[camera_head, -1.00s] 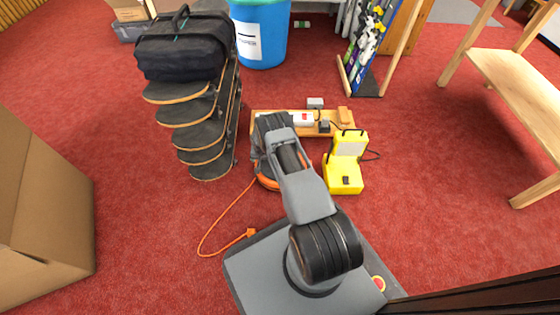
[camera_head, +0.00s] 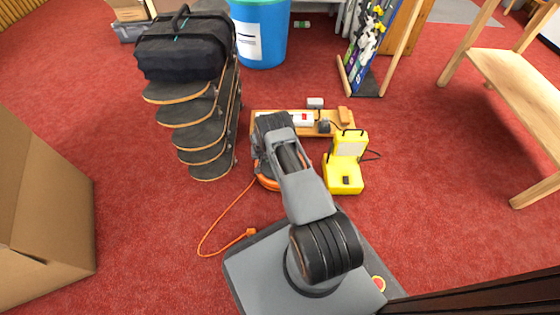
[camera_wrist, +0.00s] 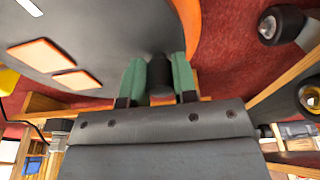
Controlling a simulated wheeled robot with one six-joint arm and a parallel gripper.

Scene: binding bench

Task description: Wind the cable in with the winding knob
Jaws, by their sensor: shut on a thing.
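The cable reel shows in the wrist view as a dark grey disc (camera_wrist: 95,30) with an orange edge. A black winding knob (camera_wrist: 160,78) stands up from it. My gripper (camera_wrist: 160,74) has its two green-padded fingers on either side of the knob, shut on it. In the head view my arm hides most of the reel, and orange cable coils (camera_head: 268,184) show at its lower edge. The loose orange cable (camera_head: 212,228) runs from the reel in a curve over the red carpet to an orange plug (camera_head: 251,232) by my base.
A skateboard stack (camera_head: 205,137) with a black bag (camera_head: 182,47) stands left of the reel. A wooden board (camera_head: 347,116) with electrical parts lies behind it. A cardboard box (camera_head: 45,210) is far left.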

